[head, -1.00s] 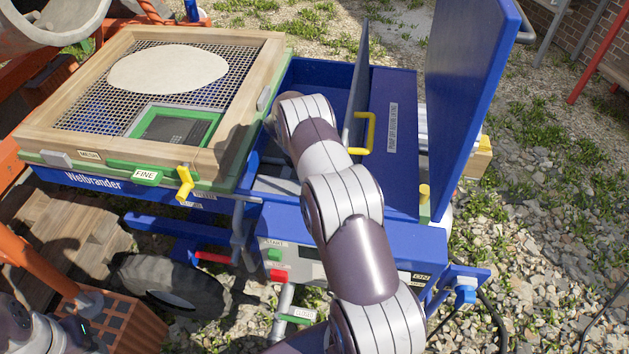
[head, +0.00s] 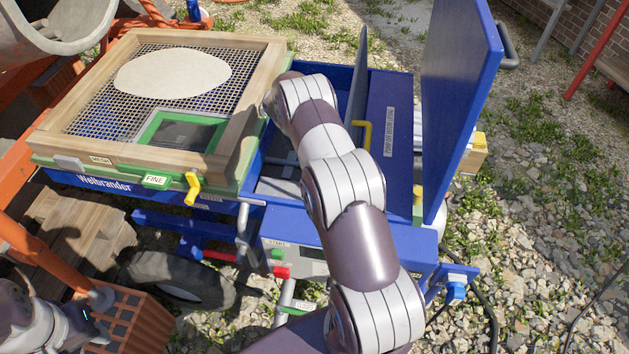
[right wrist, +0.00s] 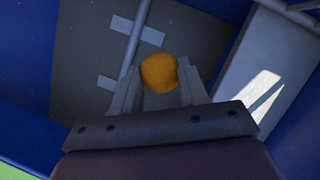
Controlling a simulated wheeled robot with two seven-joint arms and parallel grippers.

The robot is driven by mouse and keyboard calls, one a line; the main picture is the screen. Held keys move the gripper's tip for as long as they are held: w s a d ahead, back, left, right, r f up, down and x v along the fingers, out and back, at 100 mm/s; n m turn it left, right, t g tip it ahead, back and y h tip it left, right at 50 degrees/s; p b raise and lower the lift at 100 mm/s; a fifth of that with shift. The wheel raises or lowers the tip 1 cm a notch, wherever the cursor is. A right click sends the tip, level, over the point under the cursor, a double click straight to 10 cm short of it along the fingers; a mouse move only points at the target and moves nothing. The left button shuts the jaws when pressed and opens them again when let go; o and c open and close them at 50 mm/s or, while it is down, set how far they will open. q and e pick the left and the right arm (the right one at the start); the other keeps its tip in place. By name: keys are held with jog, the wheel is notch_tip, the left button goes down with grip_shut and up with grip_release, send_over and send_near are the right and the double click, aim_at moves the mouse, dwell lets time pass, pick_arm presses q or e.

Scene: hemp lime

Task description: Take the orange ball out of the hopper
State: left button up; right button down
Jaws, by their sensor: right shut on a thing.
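The orange ball (right wrist: 159,72) shows in the right wrist view, held between the two fingers of my right gripper (right wrist: 158,85). The gripper is shut on it inside the blue hopper (right wrist: 28,75), above a grey floor with a bar running across it. In the head view the hopper (head: 338,76) is the blue box behind my right arm; the right gripper and the ball are hidden there by the arm and the sieve frame. Part of my left arm shows at the lower left of the head view, but its gripper is outside the picture.
A wooden-framed sieve (head: 270,75) lies left of the hopper, close to my right arm. A tall blue lid (head: 455,100) and a thin upright panel (head: 357,80) stand open on the right. A yellow handle (head: 365,135) sticks out near my arm.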

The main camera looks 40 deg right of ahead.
jog(key=shift+r+p, duration=2.35)
jog(key=shift+r, duration=0.95)
